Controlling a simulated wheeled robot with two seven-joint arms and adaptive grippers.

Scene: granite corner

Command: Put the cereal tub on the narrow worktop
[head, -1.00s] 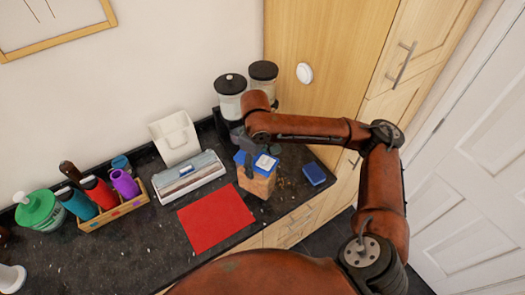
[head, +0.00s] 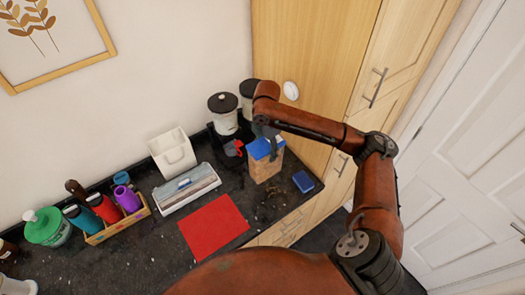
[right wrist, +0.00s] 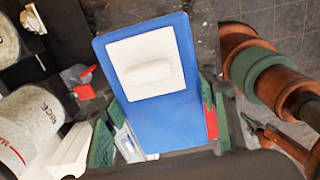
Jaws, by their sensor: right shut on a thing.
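The cereal tub (head: 266,168) is a clear box of brown cereal with a blue lid, over the right part of the dark speckled worktop (head: 150,245). I cannot tell if this is the narrow worktop. My right gripper (head: 268,143) comes down over the tub from above and is shut on it. In the right wrist view the blue lid (right wrist: 175,95), with its white square panel, fills the middle between the green fingers of my right gripper (right wrist: 160,128). The tub's bottom is hidden there, and any gap beneath it is unclear. My left gripper is not in view.
Dispensers (head: 223,113) stand behind the tub against the wall and tall wooden cupboard. A small blue box (head: 303,181) lies right of it. A red mat (head: 213,226), a long pale box (head: 187,189) and a bottle tray (head: 118,226) lie left.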

